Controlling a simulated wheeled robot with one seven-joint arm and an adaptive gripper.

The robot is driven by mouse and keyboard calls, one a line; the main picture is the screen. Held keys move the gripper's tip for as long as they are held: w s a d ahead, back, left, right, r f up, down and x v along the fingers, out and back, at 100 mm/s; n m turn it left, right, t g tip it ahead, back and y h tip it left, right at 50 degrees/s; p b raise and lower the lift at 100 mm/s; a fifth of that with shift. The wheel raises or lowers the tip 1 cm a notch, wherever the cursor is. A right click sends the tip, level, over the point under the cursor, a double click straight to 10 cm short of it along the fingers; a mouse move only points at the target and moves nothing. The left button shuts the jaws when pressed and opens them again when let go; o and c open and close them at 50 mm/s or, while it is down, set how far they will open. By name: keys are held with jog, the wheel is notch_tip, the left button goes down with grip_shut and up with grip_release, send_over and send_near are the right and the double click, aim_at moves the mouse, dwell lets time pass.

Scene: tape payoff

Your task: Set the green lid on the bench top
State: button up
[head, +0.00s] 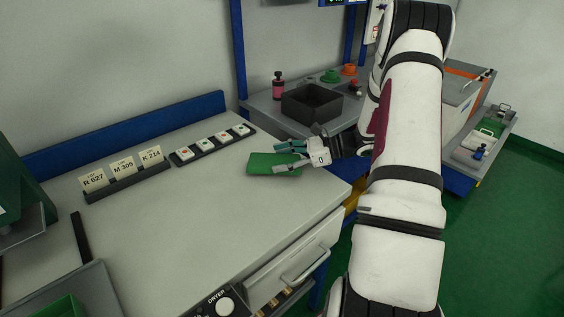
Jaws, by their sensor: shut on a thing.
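The green lid (268,165) is a flat green piece at the right part of the grey bench top (190,220). My gripper (283,157) is shut on the lid's right side, reaching in from the right. The lid looks level and low over the bench top; I cannot tell whether it touches the surface. My fingers hide part of its right edge.
A rack of lot cards (124,176) and a dark strip of small square pieces (212,143) stand behind on the bench. A black bin (311,103) and a pink bottle (278,86) are on the far counter. The bench's middle is clear.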

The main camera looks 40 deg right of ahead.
jog(key=shift+f, duration=0.55)
jog(key=shift+f, duration=0.15)
jog(key=o, duration=1.2)
